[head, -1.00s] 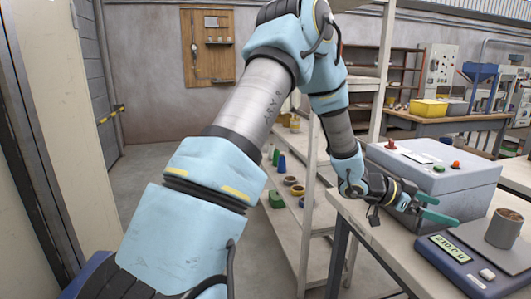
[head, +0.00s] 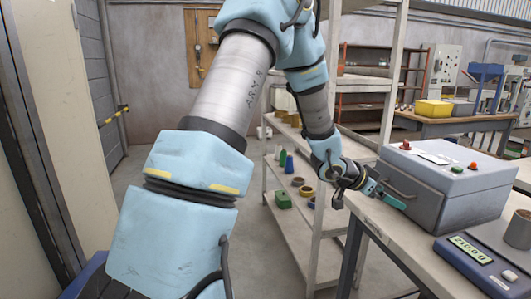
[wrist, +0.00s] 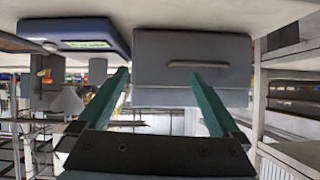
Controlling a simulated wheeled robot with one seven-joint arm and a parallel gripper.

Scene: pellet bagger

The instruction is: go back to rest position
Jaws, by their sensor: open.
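My gripper (head: 392,196) has green fingers and is at the near left of the grey machine box in the head view, by the bench's left edge. In the wrist view my gripper (wrist: 165,95) shows its two green fingers spread apart with nothing between them. The wrist picture looks upside down. The grey box (head: 440,185), with a handle, a red knob and small buttons on top, stands on the bench (head: 385,225). It also shows ahead of the fingers in the wrist view (wrist: 192,68).
A blue scale (head: 470,255) reading about 210.0 carries a grey cup (head: 519,230) at the right. A shelf rack (head: 290,220) with several small coloured pieces stands left of the bench, close to my arm. A yellow bin (head: 433,108) is on a rear table. Floor is clear at left.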

